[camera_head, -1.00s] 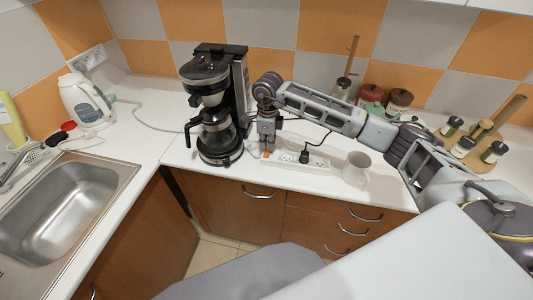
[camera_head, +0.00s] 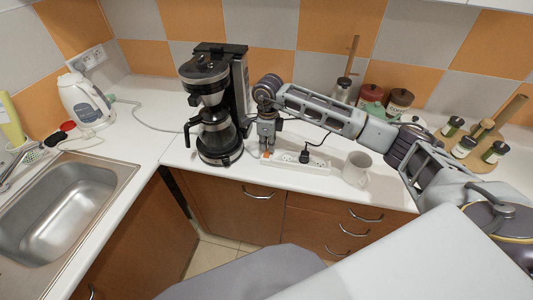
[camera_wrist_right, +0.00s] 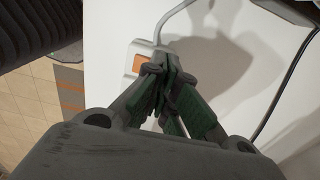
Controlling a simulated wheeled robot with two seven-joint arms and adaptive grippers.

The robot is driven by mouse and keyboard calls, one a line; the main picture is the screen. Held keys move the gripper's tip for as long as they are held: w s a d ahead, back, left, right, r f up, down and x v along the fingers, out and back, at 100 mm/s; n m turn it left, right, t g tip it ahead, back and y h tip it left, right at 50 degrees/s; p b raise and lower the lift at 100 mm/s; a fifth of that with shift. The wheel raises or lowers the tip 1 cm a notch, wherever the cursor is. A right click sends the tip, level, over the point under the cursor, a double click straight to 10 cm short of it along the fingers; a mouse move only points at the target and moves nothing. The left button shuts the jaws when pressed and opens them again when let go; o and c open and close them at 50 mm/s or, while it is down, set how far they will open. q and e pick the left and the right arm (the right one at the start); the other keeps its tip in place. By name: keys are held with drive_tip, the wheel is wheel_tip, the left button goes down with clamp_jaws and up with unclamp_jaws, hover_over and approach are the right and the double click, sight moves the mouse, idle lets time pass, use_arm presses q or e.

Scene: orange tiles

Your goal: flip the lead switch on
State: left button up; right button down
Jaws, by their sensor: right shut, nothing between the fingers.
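The extension lead (camera_head: 318,166) is a white power strip lying on the counter near its front edge, with a black plug in it. Its orange switch (camera_head: 266,154) is at the left end. In the right wrist view the switch (camera_wrist_right: 140,63) shows as an orange patch in a pale housing, partly covered by the fingers. I cannot tell which way it is tipped. My right gripper (camera_head: 267,148) points down at this end of the lead. Its fingers (camera_wrist_right: 160,66) are shut and empty, right beside the switch; whether they touch it is unclear. My left gripper is not in view.
A black coffee maker (camera_head: 212,110) stands close left of my right gripper. A white mug (camera_head: 356,168) stands right of the lead. Jars (camera_head: 398,101) and a spice stand (camera_head: 475,145) are behind my right arm. A kettle (camera_head: 87,100) and sink (camera_head: 70,210) are at left.

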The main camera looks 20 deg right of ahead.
drive_tip(key=shift+f, duration=0.2)
drive_tip(key=shift+r, duration=0.15)
drive_tip(key=shift+r+p, duration=1.55)
drive_tip(key=shift+r, duration=1.85)
drive_tip(key=shift+f, duration=0.1)
